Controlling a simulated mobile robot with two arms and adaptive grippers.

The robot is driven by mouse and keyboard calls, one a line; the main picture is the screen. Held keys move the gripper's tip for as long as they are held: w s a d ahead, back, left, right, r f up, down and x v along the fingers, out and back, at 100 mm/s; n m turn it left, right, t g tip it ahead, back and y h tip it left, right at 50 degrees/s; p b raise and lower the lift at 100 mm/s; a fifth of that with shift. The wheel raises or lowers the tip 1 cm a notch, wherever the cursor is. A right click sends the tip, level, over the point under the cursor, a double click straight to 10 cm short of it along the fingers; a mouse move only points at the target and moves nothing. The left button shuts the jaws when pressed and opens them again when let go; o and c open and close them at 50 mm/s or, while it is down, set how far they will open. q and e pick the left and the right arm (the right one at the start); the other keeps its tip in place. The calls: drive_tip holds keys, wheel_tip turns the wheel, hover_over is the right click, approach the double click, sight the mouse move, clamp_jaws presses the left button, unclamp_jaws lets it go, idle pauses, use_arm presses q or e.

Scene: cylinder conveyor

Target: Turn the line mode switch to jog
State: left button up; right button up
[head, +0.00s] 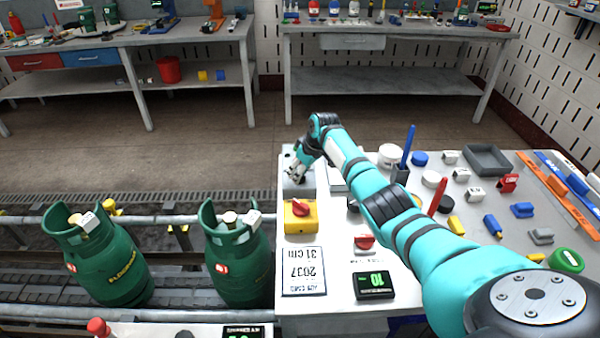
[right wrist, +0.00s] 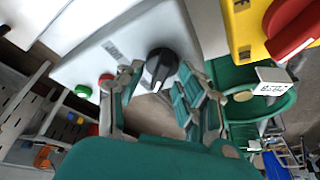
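The line mode switch looks to be the black rotary knob (right wrist: 162,64) with a pale pointer line on a light grey box (right wrist: 130,45); the labels are too small to read. In the head view the grey box (head: 304,187) stands at the table's left edge, its knob hidden by my gripper. My right gripper (head: 297,172) reaches it from above. In the right wrist view my right gripper (right wrist: 160,78) is open, with one finger on each side of the knob. I cannot tell if the fingers touch it. My left gripper is not in view.
A yellow box with a red switch (head: 300,214) stands just in front of the grey box. A small red knob (head: 364,241) and a display (head: 374,285) lie nearer. Green gas cylinders (head: 238,262) stand on the conveyor (head: 180,290) at left. Blocks and tools crowd the table's right.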

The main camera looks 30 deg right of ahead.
drive_tip(key=c, duration=0.7)
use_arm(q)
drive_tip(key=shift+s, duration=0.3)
use_arm(e)
clamp_jaws()
